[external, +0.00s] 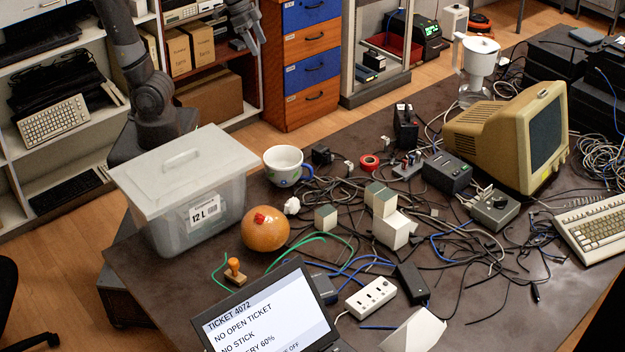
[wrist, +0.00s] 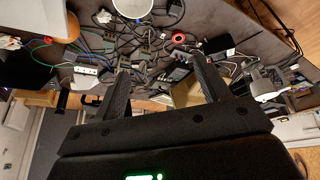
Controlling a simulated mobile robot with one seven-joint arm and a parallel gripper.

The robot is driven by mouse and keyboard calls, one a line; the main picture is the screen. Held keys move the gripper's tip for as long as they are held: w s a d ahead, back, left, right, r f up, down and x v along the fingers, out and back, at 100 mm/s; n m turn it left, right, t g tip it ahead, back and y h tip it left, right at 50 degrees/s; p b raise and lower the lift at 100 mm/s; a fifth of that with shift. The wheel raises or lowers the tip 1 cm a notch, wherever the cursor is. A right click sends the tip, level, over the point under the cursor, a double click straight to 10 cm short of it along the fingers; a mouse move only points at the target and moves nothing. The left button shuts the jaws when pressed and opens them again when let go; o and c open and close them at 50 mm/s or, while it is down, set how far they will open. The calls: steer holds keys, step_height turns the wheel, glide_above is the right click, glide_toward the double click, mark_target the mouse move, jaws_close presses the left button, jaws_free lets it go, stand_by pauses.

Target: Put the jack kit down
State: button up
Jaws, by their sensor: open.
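My gripper (external: 250,32) is raised at the top of the external view, in front of the shelves and clear of the table. In the wrist view its two fingers stand wide apart, with nothing held between them (wrist: 160,64). No thing is clearly labelled as the jack kit. Small pale boxes with grey-green tops are on the table: one alone (external: 326,218), and a group with one box (external: 384,206) on or against a larger white one (external: 394,232). I cannot tell whether any of these is the jack kit.
The dark table (external: 480,300) is crowded with cables. A lidded clear bin (external: 170,225), a white mug (external: 284,166), an orange ball-like object (external: 265,230), a laptop (external: 262,312), a power strip (external: 371,297) and a beige monitor (external: 500,140) stand on it. Shelves and drawers (external: 308,60) are behind.

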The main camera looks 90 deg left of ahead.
steer(key=s+a+f+n+t, duration=0.1)
steer(key=s+f, duration=0.6)
steer(key=s, duration=0.4)
steer(key=shift+a+f+y, duration=0.15)
steer(key=shift+a+y, duration=0.25)
